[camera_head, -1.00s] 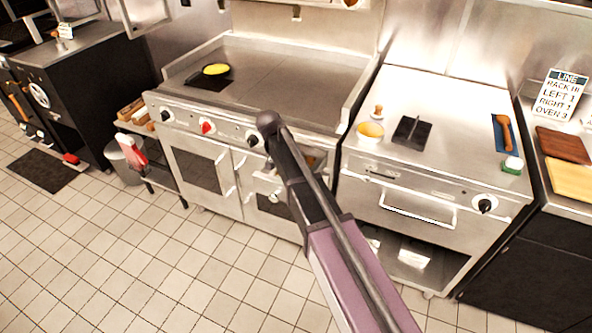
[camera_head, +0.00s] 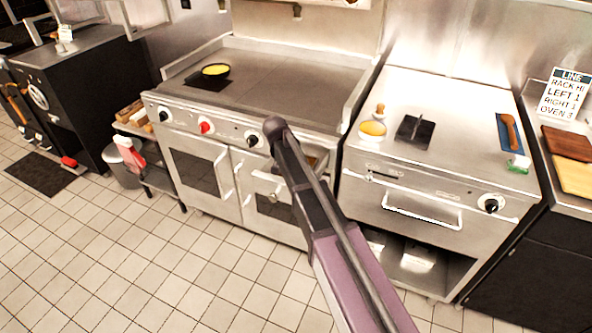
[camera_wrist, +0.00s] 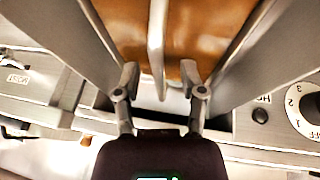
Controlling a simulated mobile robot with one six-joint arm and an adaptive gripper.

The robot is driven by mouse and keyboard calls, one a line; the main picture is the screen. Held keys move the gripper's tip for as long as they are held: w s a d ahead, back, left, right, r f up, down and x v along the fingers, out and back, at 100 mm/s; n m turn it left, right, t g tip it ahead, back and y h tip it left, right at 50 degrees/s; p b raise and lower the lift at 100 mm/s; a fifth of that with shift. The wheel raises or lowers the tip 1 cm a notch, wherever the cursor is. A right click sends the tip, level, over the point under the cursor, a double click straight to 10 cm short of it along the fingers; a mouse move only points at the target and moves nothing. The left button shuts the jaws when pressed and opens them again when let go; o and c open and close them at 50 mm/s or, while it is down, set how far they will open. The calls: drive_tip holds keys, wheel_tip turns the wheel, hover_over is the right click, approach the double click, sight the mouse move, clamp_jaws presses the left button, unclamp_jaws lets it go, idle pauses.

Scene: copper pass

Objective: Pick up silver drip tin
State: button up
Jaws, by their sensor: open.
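My gripper (camera_wrist: 160,85) is open in the wrist view, with its two fingers spread wide. An orange-brown surface (camera_wrist: 205,25) lies between and beyond the fingers, with a narrow silver strip (camera_wrist: 157,40) running down its middle. I cannot tell whether this strip belongs to the silver drip tin. In the head view, my arm hides the gripper, which is near the front of the griddle range (camera_head: 188,112). A small orange-brown patch (camera_head: 318,160) shows beside the arm at the range front. No drip tin can be made out clearly.
A control dial (camera_wrist: 308,105) is right of the fingers in the wrist view. The tiled floor (camera_head: 200,260) in front is clear.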

clamp_jaws()
drive_tip(key=shift+r, duration=0.15)
idle(0.5)
drive_tip(key=shift+r+p, duration=0.65)
drive_tip(key=shift+p, duration=0.15)
drive_tip(key=s+a, duration=0.3)
drive_tip(key=shift+s+f, duration=0.1)
drive_tip(key=shift+f, duration=0.1)
wheel_tip(320, 180, up, 14)
drive_tip(key=p, duration=1.3)
drive_tip(key=shift+w, duration=0.2)
drive_tip(key=shift+d+f, duration=0.1)
